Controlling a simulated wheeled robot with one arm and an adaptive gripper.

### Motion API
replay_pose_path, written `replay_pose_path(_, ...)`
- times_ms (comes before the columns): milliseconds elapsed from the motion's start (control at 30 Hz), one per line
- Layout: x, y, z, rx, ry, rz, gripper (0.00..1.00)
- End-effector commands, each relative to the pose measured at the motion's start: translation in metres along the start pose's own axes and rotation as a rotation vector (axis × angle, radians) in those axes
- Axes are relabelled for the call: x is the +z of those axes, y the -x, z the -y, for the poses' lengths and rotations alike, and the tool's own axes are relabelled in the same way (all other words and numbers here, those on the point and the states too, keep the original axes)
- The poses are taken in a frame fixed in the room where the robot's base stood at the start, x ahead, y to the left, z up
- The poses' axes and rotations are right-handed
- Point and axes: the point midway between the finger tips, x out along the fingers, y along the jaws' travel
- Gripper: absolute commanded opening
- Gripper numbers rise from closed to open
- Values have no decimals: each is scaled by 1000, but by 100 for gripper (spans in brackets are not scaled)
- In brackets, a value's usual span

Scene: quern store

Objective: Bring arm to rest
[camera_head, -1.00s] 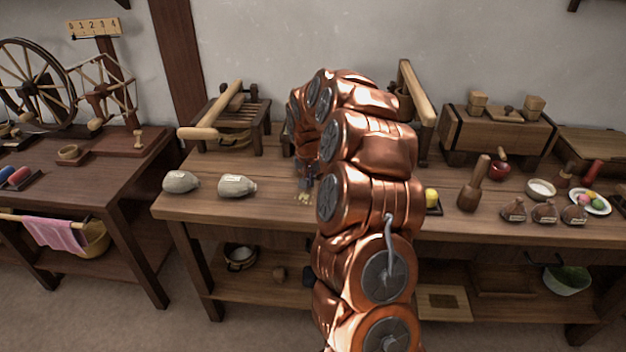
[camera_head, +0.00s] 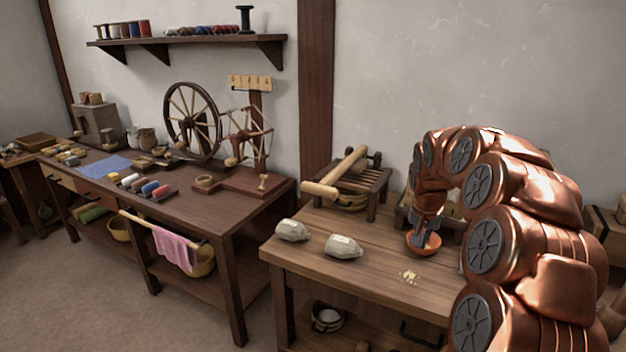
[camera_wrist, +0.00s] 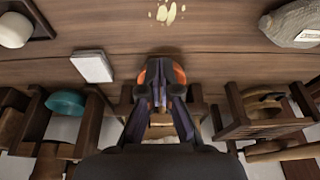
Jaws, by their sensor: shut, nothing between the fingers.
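My copper-coloured arm fills the right of the head view and arches over the workbench (camera_head: 385,262).
Two grey sacks (camera_head: 343,247) and pale crumbs (camera_head: 409,277) lie on the bench. A wooden rack with a roller (camera_head: 345,180) stands behind. The table at left (camera_head: 215,215) carries a spinning wheel (camera_head: 193,120). Open floor (camera_head: 90,300) lies front left.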

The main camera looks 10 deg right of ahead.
Motion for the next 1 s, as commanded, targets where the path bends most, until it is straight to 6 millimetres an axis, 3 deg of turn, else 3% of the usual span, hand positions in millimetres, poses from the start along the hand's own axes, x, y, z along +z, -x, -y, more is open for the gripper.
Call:
replay_pose_path(167, 21, 10, 10, -9, 49, 22, 0)
replay_pose_path(400, 111, 42, 31, -29, 226, 120, 0)
replay_pose_path(567, 176, 62, 32, -31, 343, 190, 0)
replay_pose_path(767, 256, 80, 18, -26, 473, 278, 0)
replay_pose_path(1000, 348, 96, -14, -14, 600, 389, 0)
